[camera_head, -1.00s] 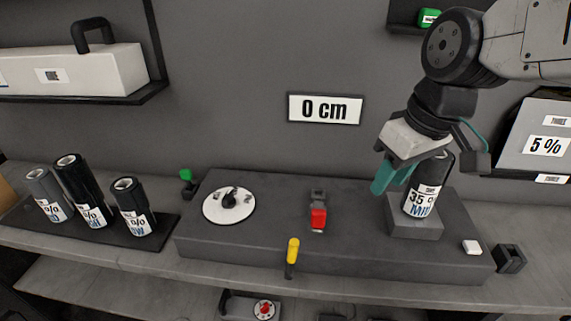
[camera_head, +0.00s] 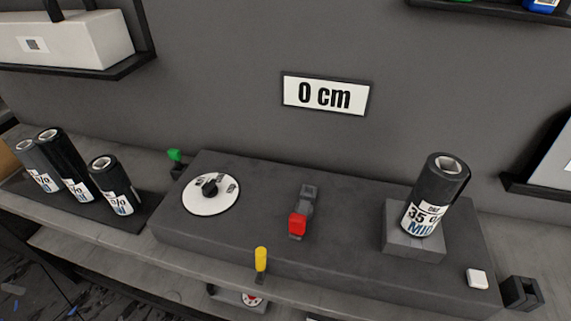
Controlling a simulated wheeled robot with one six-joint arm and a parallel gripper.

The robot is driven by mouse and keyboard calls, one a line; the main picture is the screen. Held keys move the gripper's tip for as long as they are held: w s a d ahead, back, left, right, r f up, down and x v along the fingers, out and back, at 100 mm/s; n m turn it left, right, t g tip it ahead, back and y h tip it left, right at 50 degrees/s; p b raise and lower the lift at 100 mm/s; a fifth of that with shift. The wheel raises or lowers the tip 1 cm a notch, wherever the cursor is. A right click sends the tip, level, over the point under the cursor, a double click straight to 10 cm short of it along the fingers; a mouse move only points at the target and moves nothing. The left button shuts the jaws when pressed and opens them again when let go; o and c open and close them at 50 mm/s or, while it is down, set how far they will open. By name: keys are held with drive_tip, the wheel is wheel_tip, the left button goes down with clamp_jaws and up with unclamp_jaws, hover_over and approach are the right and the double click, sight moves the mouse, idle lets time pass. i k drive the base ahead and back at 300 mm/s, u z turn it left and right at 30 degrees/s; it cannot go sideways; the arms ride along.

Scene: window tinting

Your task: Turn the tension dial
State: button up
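The tension dial (camera_head: 211,193) is a white disc with a black knob (camera_head: 210,186) at its middle and small dark marks. It lies on the left part of the top of a long dark grey block (camera_head: 345,230) on the bench. The marks are too small to read. My gripper is out of view, so its distance from the dial and its state do not show.
A black 35 % roll (camera_head: 436,195) stands on a grey pedestal at the right. Several rolls (camera_head: 70,165) stand left. A sign (camera_head: 326,93) reads 0 cm.

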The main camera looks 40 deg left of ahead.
sight(209, 190)
drive_tip(key=z, duration=0.25)
drive_tip(key=k, duration=1.05)
drive_tip(key=u, duration=1.3)
drive_tip(key=i, duration=1)
drive_tip(key=u, duration=0.05)
